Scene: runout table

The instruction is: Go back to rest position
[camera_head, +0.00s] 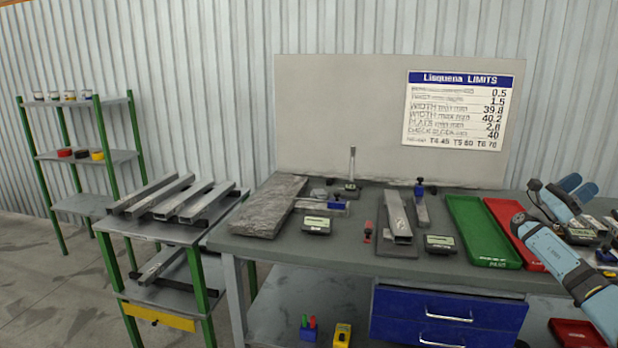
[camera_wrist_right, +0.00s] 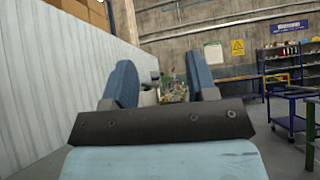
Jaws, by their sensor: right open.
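My right arm comes in from the right edge in the head view. Its gripper (camera_head: 577,190) is raised over the right end of the grey workbench (camera_head: 330,250), beyond the red tray (camera_head: 515,225). In the right wrist view the two blue fingers of this gripper (camera_wrist_right: 162,85) stand wide apart with nothing held between them. Through the gap I see only blurred, distant background. My left gripper shows in neither view.
The bench bears a granite slab (camera_head: 268,207), gauges, a metal profile (camera_head: 396,217) and a green tray (camera_head: 482,232). A cart with several profiles (camera_head: 180,200) stands left of it. Blue drawers (camera_head: 445,318) hang below. Small items lie near my right arm.

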